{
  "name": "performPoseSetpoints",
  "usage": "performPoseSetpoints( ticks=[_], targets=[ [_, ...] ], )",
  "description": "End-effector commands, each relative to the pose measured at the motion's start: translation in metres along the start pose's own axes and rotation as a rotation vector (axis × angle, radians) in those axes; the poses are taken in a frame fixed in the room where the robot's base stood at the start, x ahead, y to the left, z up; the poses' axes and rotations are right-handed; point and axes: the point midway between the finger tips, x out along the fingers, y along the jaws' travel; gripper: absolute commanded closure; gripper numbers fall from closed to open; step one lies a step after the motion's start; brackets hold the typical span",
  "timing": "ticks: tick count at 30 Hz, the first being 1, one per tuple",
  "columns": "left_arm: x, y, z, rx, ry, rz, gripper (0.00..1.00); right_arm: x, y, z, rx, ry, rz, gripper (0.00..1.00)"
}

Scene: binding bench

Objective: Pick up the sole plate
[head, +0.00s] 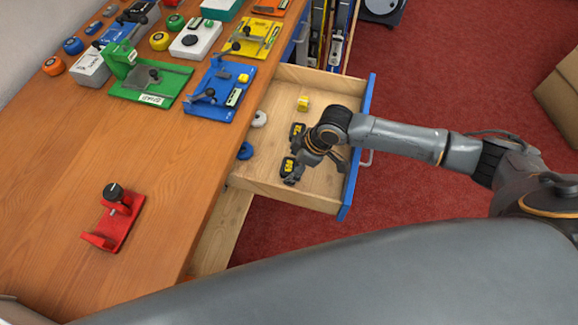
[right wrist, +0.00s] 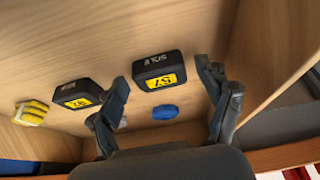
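Two black blocks with yellow labels lie in the open drawer. In the right wrist view, one block (right wrist: 160,70) lies in line with the gap between my fingertips and bears white lettering that seems to read "SOLE". The other block (right wrist: 82,92) lies left of it, partly beside the left finger. In the head view they are the nearer block (head: 288,168) and the farther block (head: 297,130); which matches which is hard to tell. My right gripper (head: 318,172) is open and empty over the drawer; it also shows in the wrist view (right wrist: 164,78). My left gripper is out of view.
The wooden drawer (head: 320,191) has a blue front (head: 357,150). It also holds a yellow piece (head: 303,103), a blue disc (head: 246,151) and a white disc (head: 259,119). The bench (head: 165,165) carries a red fixture (head: 115,220) and several coloured tools.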

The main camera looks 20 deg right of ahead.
Motion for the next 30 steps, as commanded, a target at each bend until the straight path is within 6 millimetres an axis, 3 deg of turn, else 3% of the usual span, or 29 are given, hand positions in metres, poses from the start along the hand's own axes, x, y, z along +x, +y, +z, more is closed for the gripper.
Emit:
performPoseSetpoints(
  ticks=[1, 6, 7, 20, 24, 30],
  targets=[
    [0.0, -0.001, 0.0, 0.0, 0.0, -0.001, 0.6, 0.0, 0.0, 0.0, 0.0, 0.0, 0.0, 0.39],
    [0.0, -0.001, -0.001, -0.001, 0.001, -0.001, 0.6, 0.0, 0.0, 0.0, 0.0, 0.0, 0.0, 0.74],
    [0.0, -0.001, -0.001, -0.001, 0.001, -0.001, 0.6, 0.0, 0.0, 0.0, 0.0, 0.0, 0.0, 0.77],
    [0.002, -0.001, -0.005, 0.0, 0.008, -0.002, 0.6, -0.01, 0.0, -0.005, -0.001, 0.002, 0.0, 0.77],
    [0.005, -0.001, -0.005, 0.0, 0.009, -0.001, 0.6, -0.031, 0.001, -0.014, -0.002, 0.004, 0.003, 0.77],
    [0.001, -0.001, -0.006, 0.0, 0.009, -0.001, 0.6, -0.076, -0.032, -0.012, -0.004, 0.002, -0.001, 0.77]
  ],
)
